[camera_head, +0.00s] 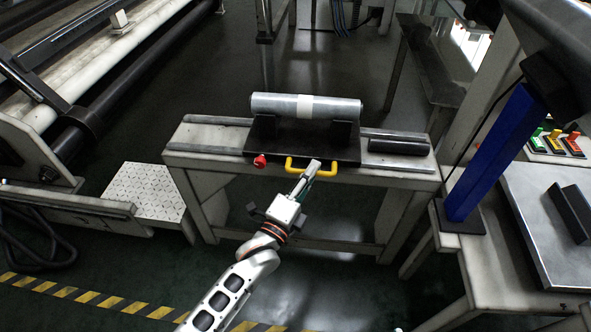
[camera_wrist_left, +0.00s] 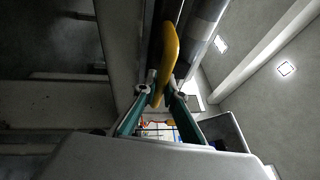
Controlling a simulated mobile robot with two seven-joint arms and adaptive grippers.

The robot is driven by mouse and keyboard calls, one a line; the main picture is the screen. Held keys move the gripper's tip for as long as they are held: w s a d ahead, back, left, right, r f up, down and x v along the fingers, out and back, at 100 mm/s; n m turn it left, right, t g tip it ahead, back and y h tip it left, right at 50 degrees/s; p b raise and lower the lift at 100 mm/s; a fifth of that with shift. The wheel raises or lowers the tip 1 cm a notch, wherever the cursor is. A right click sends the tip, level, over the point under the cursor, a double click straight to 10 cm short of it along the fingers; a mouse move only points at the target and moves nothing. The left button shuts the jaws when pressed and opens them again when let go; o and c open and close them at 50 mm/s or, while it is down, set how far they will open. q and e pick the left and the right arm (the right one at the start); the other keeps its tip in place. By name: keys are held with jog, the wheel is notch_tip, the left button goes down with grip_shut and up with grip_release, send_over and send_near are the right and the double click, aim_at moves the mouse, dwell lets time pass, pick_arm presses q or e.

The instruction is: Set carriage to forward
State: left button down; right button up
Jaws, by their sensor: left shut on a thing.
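The carriage (camera_head: 262,148) is a black plate on the pale bench in the head view. It bears a grey film roll (camera_head: 275,103) with a pale band at its middle. A yellow handle (camera_head: 327,172) sticks out of its front edge, and a red knob (camera_head: 260,161) sits left of the handle. My left gripper (camera_head: 312,168) is at the right part of the handle and shut on it. In the left wrist view the yellow handle (camera_wrist_left: 165,60) runs between the fingers of my left gripper (camera_wrist_left: 160,92). My right gripper is not in view.
The bench (camera_head: 205,137) has rails on both sides of the carriage. A black cylinder (camera_head: 399,146) lies on its right part. A blue post (camera_head: 494,150) and a desk with coloured switches (camera_head: 555,141) stand at the right. A large roller machine (camera_head: 110,75) fills the upper left.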

pick_arm(q)
jog(key=shift+d, duration=0.95)
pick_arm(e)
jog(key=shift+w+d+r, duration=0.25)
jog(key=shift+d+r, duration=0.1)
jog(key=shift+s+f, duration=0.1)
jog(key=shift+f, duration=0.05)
pick_arm(q)
jog(key=c, duration=2.4)
grip_release()
jog(key=shift+o, duration=0.2)
jog(key=shift+a, duration=0.1)
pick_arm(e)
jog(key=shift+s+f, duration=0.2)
